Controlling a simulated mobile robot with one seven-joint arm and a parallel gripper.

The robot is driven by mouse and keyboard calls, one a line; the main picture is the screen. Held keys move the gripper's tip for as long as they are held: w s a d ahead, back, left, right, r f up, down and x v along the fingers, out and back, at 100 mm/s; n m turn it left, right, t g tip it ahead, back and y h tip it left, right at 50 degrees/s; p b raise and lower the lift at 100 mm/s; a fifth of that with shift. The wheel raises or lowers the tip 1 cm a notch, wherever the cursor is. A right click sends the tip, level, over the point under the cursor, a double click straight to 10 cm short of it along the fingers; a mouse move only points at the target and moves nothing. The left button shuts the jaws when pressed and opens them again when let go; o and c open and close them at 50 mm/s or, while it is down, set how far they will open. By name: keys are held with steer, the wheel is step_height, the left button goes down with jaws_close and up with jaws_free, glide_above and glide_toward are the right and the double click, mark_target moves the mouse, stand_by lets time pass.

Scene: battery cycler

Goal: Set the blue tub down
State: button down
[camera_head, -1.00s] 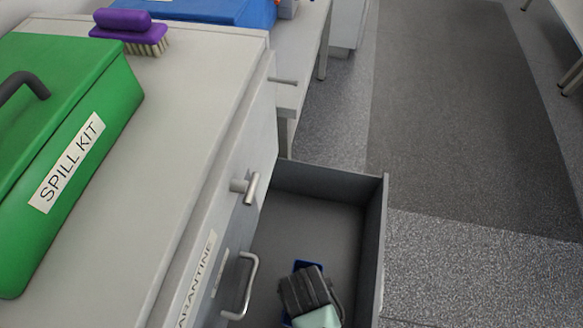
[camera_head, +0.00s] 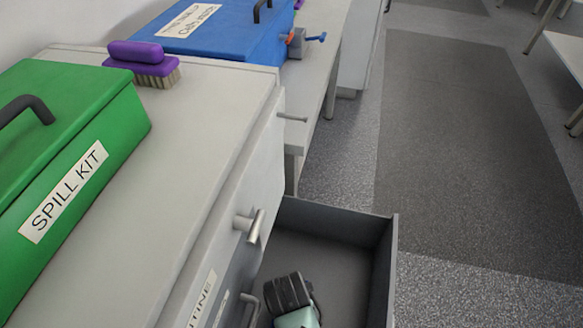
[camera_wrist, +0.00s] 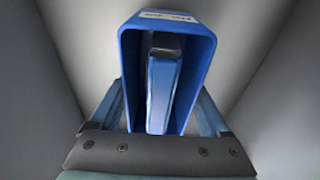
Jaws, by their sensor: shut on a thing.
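The blue tub (camera_wrist: 192,28) fills the middle of the wrist view, its open mouth facing the camera and a white label on its far rim. A blue block-like item (camera_wrist: 163,90) stands inside it. My gripper (camera_wrist: 160,120) is shut on the tub, one finger along each outer side. In the head view my gripper shows from above, within the outline of the open grey drawer (camera_head: 318,262). The tub is hidden there behind my gripper. Grey walls and floor surround the tub in the wrist view. Whether its base touches the drawer floor I cannot tell.
The drawer wall (camera_head: 393,265) stands to the right of my gripper, and the cabinet front with handles (camera_head: 250,225) to the left. The drawer's far part looks clear.

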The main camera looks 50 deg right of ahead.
steer(key=shift+f+b, duration=0.3)
steer(key=shift+f, duration=1.2)
jaws_free()
steer(key=shift+f, duration=0.15)
steer(key=r, duration=0.2)
steer(key=r+p, duration=0.1)
steer(key=r, duration=0.2)
steer(key=r+p, duration=0.1)
steer(key=r, duration=0.1)
steer(key=shift+s+a+r, duration=0.2)
steer(key=shift+a+r, duration=0.15)
steer(key=shift+a, duration=0.05)
